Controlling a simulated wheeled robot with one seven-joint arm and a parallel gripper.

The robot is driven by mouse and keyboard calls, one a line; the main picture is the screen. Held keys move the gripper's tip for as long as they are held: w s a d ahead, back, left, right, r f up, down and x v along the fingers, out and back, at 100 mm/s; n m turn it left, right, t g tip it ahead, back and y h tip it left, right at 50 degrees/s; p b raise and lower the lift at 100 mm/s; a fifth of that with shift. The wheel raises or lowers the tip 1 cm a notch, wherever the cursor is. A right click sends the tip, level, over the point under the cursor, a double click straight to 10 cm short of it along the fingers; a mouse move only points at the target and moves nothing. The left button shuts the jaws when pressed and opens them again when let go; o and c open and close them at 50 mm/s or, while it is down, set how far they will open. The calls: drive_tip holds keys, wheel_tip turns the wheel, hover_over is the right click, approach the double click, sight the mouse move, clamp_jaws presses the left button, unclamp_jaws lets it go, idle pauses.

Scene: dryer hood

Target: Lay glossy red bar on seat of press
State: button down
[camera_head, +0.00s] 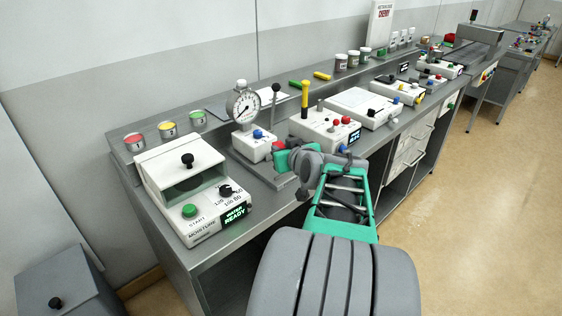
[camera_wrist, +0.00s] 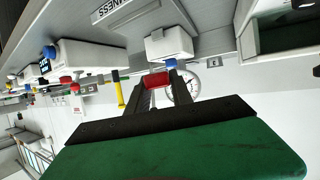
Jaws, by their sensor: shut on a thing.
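My gripper (camera_wrist: 158,90) is shut on the glossy red bar (camera_wrist: 157,80), which sits between the two dark fingertips in the wrist view. In the head view a small part of the red bar (camera_head: 277,146) shows at the tip of my green and grey gripper (camera_head: 283,156). The press (camera_head: 257,147) appears to be the unit with a white block, blue knob, round dial gauge (camera_head: 243,106) and black-knobbed lever. My gripper is just right of its white block, above its grey base. My gripper hides part of the base, and I cannot make out the seat clearly.
A white moisture tester (camera_head: 190,185) stands left of the press. Another white unit (camera_head: 325,128) with a tall yellow-topped post (camera_head: 305,98) stands close on the right. Several colored cups line the back of the steel bench (camera_head: 230,240). Its front left strip is clear.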

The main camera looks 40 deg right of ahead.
drive_tip(key=w+d+f, duration=0.2)
drive_tip(key=w+f, duration=0.1)
drive_tip(key=w+d+f, duration=0.1)
drive_tip(key=f, duration=0.1)
drive_tip(key=shift+w+d+f, duration=0.15)
drive_tip(key=shift+w+f, duration=0.05)
drive_tip(key=shift+w, duration=0.1)
drive_tip(key=f, duration=0.3)
drive_tip(key=shift+w+d+f+p, duration=0.3)
drive_tip(key=shift+w+f, duration=0.05)
drive_tip(key=shift+s+a+f, duration=0.1)
drive_tip(key=shift+f, duration=0.25)
drive_tip(key=c, duration=1.5)
unclamp_jaws()
drive_tip(key=shift+f, duration=0.1)
drive_tip(key=shift+c, duration=0.2)
drive_tip(key=o, duration=0.4)
drive_tip(key=shift+r, duration=0.25)
